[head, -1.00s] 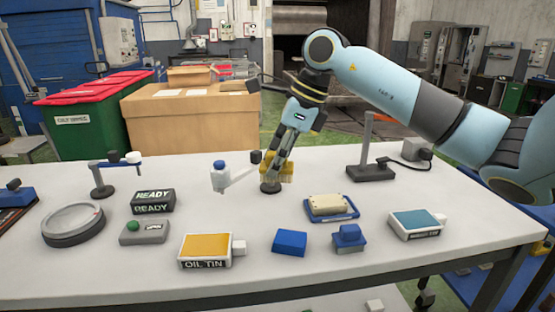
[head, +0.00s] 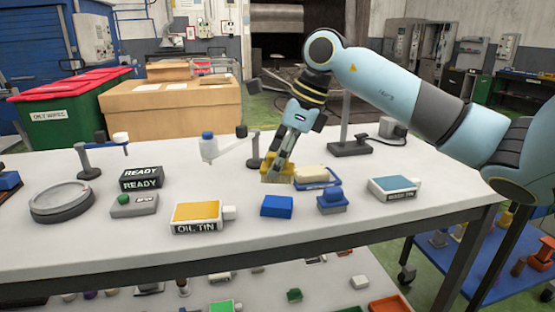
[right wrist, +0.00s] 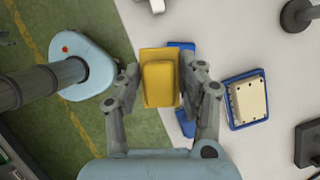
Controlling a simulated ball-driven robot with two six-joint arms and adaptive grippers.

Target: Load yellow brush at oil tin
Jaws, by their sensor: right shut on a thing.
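My right gripper (head: 281,158) is shut on the yellow brush (head: 272,170) and holds it above the table, behind the blue block. In the right wrist view the yellow brush (right wrist: 160,78) sits between the two fingers, covering part of a blue thing below it. The oil tin (head: 195,228) lies at the front left of the brush, with a yellow-orange top, a white knob on its right side and a label on its front. The brush is apart from the tin. My left gripper does not show.
A blue block (head: 277,206), a blue stamp-like piece (head: 332,201) and a blue tray with a cream pad (head: 317,177) stand near the brush. A second tin (head: 393,188) is at right. A READY sign (head: 142,178) and round turntable (head: 62,199) are at left.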

